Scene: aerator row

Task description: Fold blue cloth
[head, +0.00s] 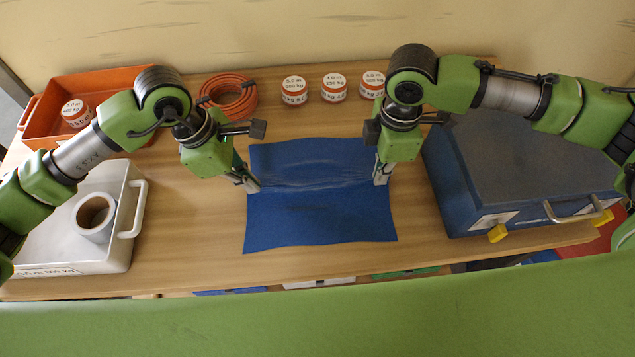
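The blue cloth (320,222) lies spread on the wooden table, roughly square with slightly wavy edges. Wrinkles run across it from side to side, between my two grippers. My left gripper (250,185) points down at the cloth's left edge, about halfway along it. My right gripper (381,178) points down at the right edge, at about the same height. The fingers of both look close together with cloth at their tips, and appear shut on it. The cloth between the fingertips is too small to see clearly.
A blue case (520,165) with yellow latches stands close on the right. An orange tray (60,95), a coiled orange hose (228,96) and several labelled jars (334,88) line the back. Table in front is clear.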

